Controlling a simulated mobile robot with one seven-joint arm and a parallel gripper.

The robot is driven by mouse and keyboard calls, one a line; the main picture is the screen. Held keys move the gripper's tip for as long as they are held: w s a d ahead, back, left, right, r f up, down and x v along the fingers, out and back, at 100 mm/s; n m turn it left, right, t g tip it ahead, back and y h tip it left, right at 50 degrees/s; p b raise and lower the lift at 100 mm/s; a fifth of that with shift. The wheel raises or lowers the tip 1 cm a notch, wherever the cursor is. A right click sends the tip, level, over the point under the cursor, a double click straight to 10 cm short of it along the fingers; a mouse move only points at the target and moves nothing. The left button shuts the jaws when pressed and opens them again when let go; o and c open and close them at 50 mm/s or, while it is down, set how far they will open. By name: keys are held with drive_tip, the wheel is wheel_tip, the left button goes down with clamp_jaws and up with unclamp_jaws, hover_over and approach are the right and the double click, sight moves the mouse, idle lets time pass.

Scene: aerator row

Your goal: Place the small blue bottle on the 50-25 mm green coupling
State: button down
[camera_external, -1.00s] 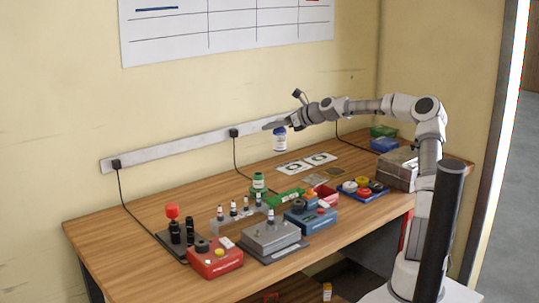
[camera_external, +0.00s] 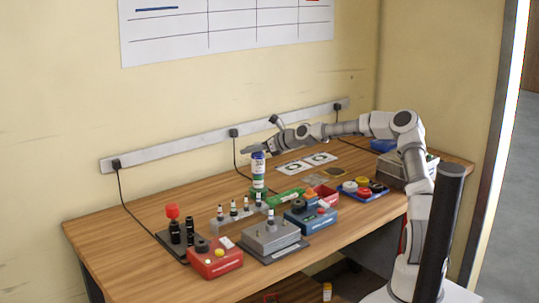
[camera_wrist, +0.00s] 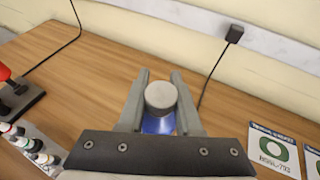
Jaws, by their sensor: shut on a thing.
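The small blue bottle (camera_external: 258,164) has a white label band and is upright in my gripper (camera_external: 257,151). In the wrist view my gripper (camera_wrist: 160,95) has its two fingers on either side of the bottle's round grey top, with the bottle's blue body (camera_wrist: 158,125) below. The green coupling (camera_external: 258,188) stands upright on the table directly under the bottle in the external view. The bottle's lower end appears at or just above the coupling's top; I cannot tell if they touch. The coupling is hidden in the wrist view.
A grey rack with several small bottles (camera_external: 234,210) stands in front. A green part (camera_external: 290,196), a red bin (camera_external: 326,194) and a blue box (camera_external: 311,216) lie to the right. White cards with green rings (camera_external: 295,168) lie behind. The wall socket strip (camera_external: 190,143) runs along the back.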

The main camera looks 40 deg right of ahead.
drive_tip(key=shift+f, duration=0.2)
drive_tip(key=c, duration=0.6)
unclamp_jaws()
drive_tip(key=shift+r, duration=0.1)
drive_tip(key=v, duration=1.2)
drive_tip(key=shift+r, duration=0.2)
